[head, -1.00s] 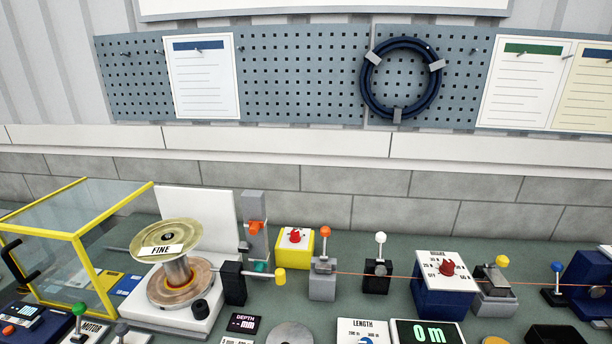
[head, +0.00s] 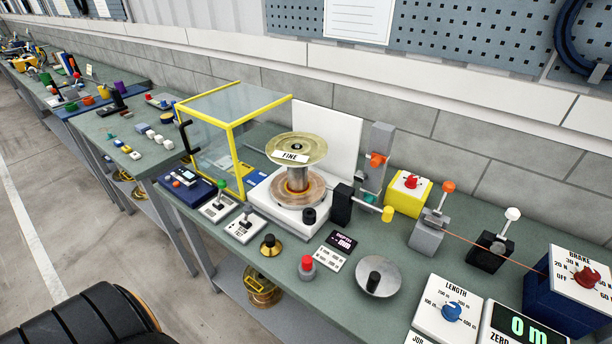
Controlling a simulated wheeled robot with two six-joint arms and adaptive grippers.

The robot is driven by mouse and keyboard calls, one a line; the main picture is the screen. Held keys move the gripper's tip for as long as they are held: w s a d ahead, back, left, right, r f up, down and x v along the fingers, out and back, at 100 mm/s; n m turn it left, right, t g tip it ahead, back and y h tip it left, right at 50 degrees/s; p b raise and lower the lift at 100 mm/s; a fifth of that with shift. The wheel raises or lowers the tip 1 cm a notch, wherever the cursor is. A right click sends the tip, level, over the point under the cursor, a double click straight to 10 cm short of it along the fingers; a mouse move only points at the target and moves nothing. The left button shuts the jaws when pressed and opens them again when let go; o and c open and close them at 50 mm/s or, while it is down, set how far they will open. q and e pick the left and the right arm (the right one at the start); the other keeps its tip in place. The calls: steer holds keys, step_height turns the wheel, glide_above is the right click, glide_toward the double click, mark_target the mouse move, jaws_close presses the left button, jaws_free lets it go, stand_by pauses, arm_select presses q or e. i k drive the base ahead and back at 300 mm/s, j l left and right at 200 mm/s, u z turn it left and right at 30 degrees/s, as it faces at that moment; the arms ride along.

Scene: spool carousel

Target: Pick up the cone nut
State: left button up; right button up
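A small brass piece with a flared base and a black knob on top (head: 269,246) stands on the green bench top near its front edge. It looks like the cone nut. Behind it, a spool (head: 297,175) with a brass upper flange marked FINE stands upright on a white base unit (head: 275,213). A grey disc with a black knob (head: 374,280) lies on the bench to the right of the brass piece. Neither of my grippers shows in the head view.
A yellow-framed clear guard (head: 232,124) stands left of the spool. The LENGTH box (head: 448,310) and BRAKE box (head: 575,290) stand to the right.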

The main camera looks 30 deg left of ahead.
mark_target(270, 247)
steer(key=u, duration=1.3)
